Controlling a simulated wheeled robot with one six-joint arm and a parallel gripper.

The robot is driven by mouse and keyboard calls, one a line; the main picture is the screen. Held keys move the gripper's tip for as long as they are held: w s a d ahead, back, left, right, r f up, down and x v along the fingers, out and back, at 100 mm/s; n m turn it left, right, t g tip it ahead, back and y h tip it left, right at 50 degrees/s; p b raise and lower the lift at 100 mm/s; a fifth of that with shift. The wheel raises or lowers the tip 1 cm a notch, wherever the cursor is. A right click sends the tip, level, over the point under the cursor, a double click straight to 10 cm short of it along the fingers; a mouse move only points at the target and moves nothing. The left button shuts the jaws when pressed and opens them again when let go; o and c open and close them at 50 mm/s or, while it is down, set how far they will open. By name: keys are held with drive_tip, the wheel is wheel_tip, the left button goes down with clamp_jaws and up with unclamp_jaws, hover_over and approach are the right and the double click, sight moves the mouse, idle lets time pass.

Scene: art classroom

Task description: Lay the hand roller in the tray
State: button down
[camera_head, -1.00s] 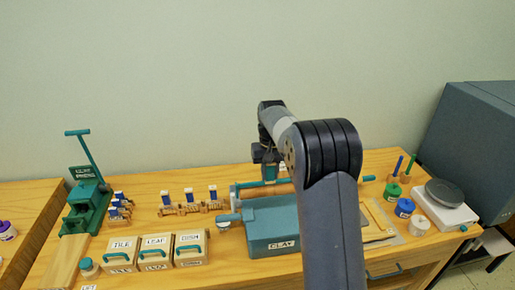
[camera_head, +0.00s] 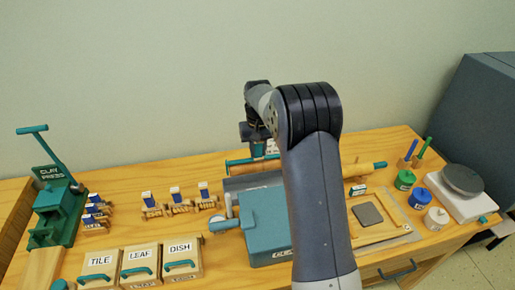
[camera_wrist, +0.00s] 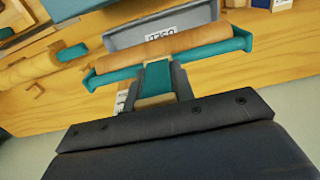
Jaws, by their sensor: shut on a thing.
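The hand roller, a wooden cylinder in a teal frame, shows in the wrist view (camera_wrist: 165,55) and behind my arm in the head view (camera_head: 238,164). My gripper (camera_wrist: 157,85) is shut on its teal handle. The roller lies crosswise in front of the fingers, seemingly raised above the table. The tray is grey with a white label; it shows just past the roller in the wrist view (camera_wrist: 125,40) and behind the teal clay box in the head view (camera_head: 234,185). The roller hides part of the tray, and my arm hides its right part in the head view.
The teal clay box (camera_head: 265,228) stands in front of the tray. A rolling pin (camera_head: 362,170) lies to the right, near the board with a grey slab (camera_head: 367,214). Jars and a scale (camera_head: 462,180) stand farther right. Stamps and labelled boxes (camera_head: 140,262) are left.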

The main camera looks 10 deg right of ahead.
sight(258, 161)
drive_tip(key=shift+f+b, duration=2)
drive_tip(key=shift+f, duration=0.75)
wheel_tip(258, 161, down, 6)
drive_tip(key=b, duration=0.3)
drive_tip(key=c, duration=0.7)
unclamp_jaws()
drive_tip(key=shift+f, duration=0.1)
wheel_tip(258, 161, up, 10)
drive_tip(key=p, duration=0.7)
drive_tip(key=shift+f, duration=0.1)
